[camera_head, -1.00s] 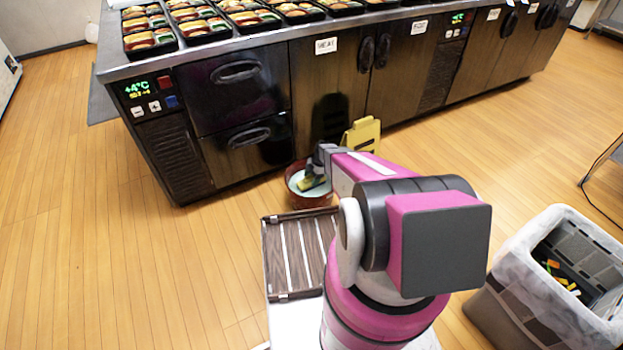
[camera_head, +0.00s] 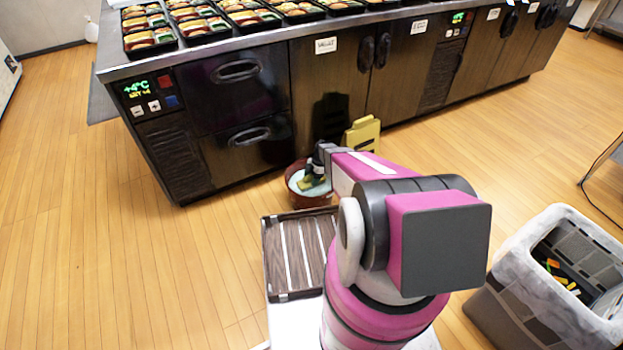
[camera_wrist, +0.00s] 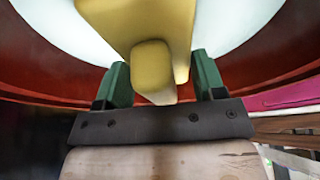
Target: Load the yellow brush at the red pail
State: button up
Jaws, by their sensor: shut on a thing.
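The red pail (camera_head: 309,199) stands on the floor in front of the dark counter, with pale whitish liquid inside. In the wrist view the pail's red wall (camera_wrist: 50,82) curves around the pale liquid (camera_wrist: 238,22). My gripper (camera_head: 315,180) is inside or just over the pail's opening, pointing down. In the wrist view my gripper (camera_wrist: 160,85) has its two green fingers shut on the yellow brush (camera_wrist: 155,65). The brush's far end reaches over the pale liquid; I cannot tell how deep it is. In the head view the brush is mostly hidden by my gripper.
A yellow folding sign (camera_head: 362,135) stands close behind the pail, by the counter (camera_head: 245,165). A slatted dark tray (camera_head: 270,255) is near my base. A lined bin (camera_head: 500,285) with colourful scraps stands at right. Bento trays (camera_head: 150,40) sit on the counter. The floor at left is clear.

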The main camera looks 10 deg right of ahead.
jog(key=shift+r, duration=3.5)
jog(key=shift+r, duration=0.35)
notch_tip(320, 180, up, 26)
jog(key=w+m+t, duration=0.2)
jog(key=m+t, duration=0.2)
jog(key=m, duration=0.6)
notch_tip(320, 180, up, 24)
jog(key=m+t+h, duration=0.2)
jog(key=m+h, duration=0.2)
jog(key=m, duration=0.8)
send_over(311, 175)
jog(key=s, duration=0.3)
jog(key=shift+d, duration=0.15)
